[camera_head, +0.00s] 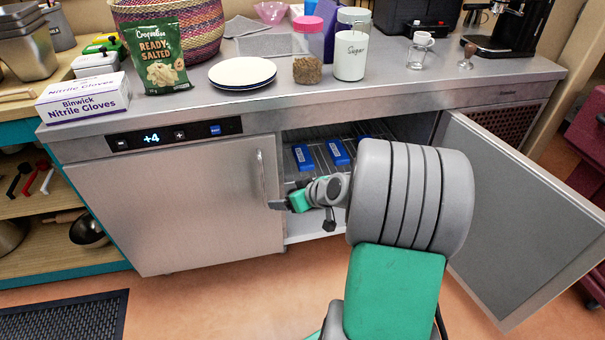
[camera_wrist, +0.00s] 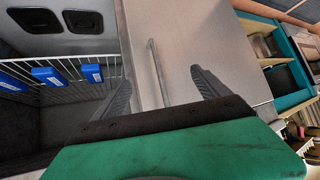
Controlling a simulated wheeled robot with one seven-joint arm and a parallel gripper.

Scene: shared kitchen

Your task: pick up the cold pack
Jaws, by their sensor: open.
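Blue cold packs lie on the wire shelf (camera_head: 320,167) inside the open right half of the under-counter fridge. One cold pack (camera_head: 303,156) is at the left, another cold pack (camera_head: 339,152) beside it, and a third is partly hidden behind my arm. In the wrist view the cold packs (camera_wrist: 48,76) are at the left, away from my fingers. My gripper (camera_head: 280,203) is open and empty, outside the cold packs' shelf, near the lower end of the left door's handle (camera_head: 262,176). In the wrist view the handle (camera_wrist: 157,72) shows between my fingers (camera_wrist: 161,84); contact cannot be told.
The left fridge door (camera_head: 180,210) is shut. The right door (camera_head: 515,215) stands wide open, to the right of my arm.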

